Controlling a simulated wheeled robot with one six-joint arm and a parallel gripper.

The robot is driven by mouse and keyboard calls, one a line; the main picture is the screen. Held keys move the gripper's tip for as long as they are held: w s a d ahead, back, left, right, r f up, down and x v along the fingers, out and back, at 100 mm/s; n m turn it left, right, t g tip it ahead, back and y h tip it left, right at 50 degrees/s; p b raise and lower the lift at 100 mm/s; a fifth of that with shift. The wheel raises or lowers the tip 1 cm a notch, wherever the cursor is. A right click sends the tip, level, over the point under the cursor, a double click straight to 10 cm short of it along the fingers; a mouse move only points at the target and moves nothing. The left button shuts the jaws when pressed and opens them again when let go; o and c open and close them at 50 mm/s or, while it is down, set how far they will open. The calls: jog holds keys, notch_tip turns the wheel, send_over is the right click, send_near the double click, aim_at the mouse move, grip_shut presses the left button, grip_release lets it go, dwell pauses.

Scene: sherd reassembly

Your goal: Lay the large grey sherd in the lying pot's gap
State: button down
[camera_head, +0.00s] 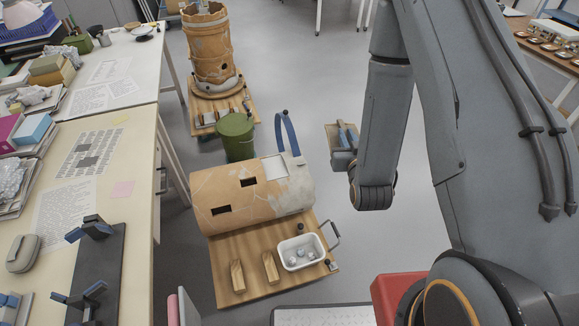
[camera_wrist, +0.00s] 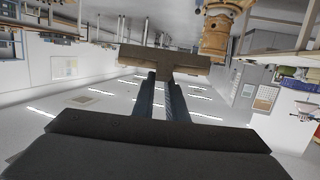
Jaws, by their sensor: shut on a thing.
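The lying pot (camera_head: 215,190) is an orange-tan cylinder on its side on a wooden board, with pale cracks and a grey-white area at its right end. It has two dark rectangular gaps, one towards the lower left (camera_head: 221,210) and one near the middle (camera_head: 248,182). A pale square (camera_head: 273,168) lies right of them; I cannot tell whether it is a gap or a fill. My gripper (camera_head: 347,137) is shut on the grey-brown sherd (camera_head: 341,160), in the air right of the pot and apart from it. In the wrist view, the sherd (camera_wrist: 190,62) spans crosswise beyond the fingertips (camera_wrist: 160,78).
The board (camera_head: 240,255) also bears a white tub (camera_head: 287,265) with small round things and two wooden blocks (camera_head: 238,276). A blue arch (camera_head: 288,130) rises by the pot's right end. A green bin (camera_head: 236,135) and an upright pot (camera_head: 207,50) stand behind. A table (camera_head: 120,190) is left.

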jog(key=w+a+f+n+y+b, duration=0.1)
jog(key=w+a+f+b, duration=0.4)
jog(key=w+f+b, duration=0.5)
jog(key=w+a+f+n+y+b, duration=0.1)
jog(key=w+a+f+b, duration=0.55)
jog(key=b, duration=0.65)
jog(key=n+y+b, duration=0.1)
jog(key=y+b, duration=0.1)
jog(key=b, duration=1.8)
send_over(276, 171)
notch_tip(276, 171, down, 13)
jog(key=shift+g, duration=0.3)
notch_tip(276, 171, down, 10)
jog(key=b, duration=0.3)
jog(key=shift+s+a, duration=0.1)
jog(key=shift+f, duration=0.1)
jog(key=shift+f, duration=0.15)
jog(key=c, duration=1.8)
grip_release()
jog(key=shift+o, duration=0.2)
